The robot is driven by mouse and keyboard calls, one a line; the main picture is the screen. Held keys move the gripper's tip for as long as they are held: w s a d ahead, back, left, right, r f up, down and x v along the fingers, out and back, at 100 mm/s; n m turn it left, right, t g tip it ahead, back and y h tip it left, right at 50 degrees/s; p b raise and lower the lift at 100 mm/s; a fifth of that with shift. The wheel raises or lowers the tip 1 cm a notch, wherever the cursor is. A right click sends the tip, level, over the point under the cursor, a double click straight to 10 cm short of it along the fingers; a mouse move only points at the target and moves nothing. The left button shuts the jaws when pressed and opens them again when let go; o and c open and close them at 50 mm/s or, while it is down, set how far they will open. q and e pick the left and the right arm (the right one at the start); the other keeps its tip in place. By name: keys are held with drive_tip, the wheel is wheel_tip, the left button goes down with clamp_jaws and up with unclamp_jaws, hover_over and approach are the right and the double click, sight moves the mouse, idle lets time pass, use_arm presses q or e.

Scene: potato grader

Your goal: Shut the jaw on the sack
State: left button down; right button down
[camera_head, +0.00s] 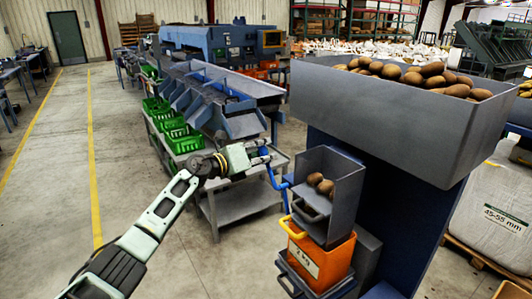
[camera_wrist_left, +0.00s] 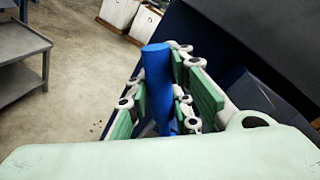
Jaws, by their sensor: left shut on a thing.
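My left gripper (camera_head: 264,155) is beside the grey weighing pan and is shut on a blue handle (camera_head: 274,180). In the left wrist view, the upright blue handle (camera_wrist_left: 157,88) stands between the green finger pads. The handle's lower end reaches toward the pan's side; its joint is unclear. A large white sack marked 45-55 mm (camera_head: 496,215) stands at the far right, well away from my left gripper. My right gripper is not in view.
The open grey pan (camera_head: 341,166) holds a few potatoes (camera_head: 319,183), above an orange crate (camera_head: 329,262). A grey hopper (camera_head: 385,117) full of potatoes rises at right. A grey table (camera_head: 238,207) stands behind the gripper. The floor at left is clear.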

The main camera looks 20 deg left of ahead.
use_arm(q)
drive_tip(key=shift+a+f+n, duration=0.2)
drive_tip(key=shift+f+n, duration=0.1)
drive_tip(key=shift+f, duration=0.05)
drive_tip(key=c, duration=2)
unclamp_jaws()
drive_tip(key=o, duration=0.4)
drive_tip(key=shift+a, duration=0.25)
drive_tip(key=shift+o, duration=0.2)
drive_tip(key=shift+d+r, duration=0.1)
drive_tip(key=v, duration=1.2)
drive_tip(key=shift+w, duration=0.1)
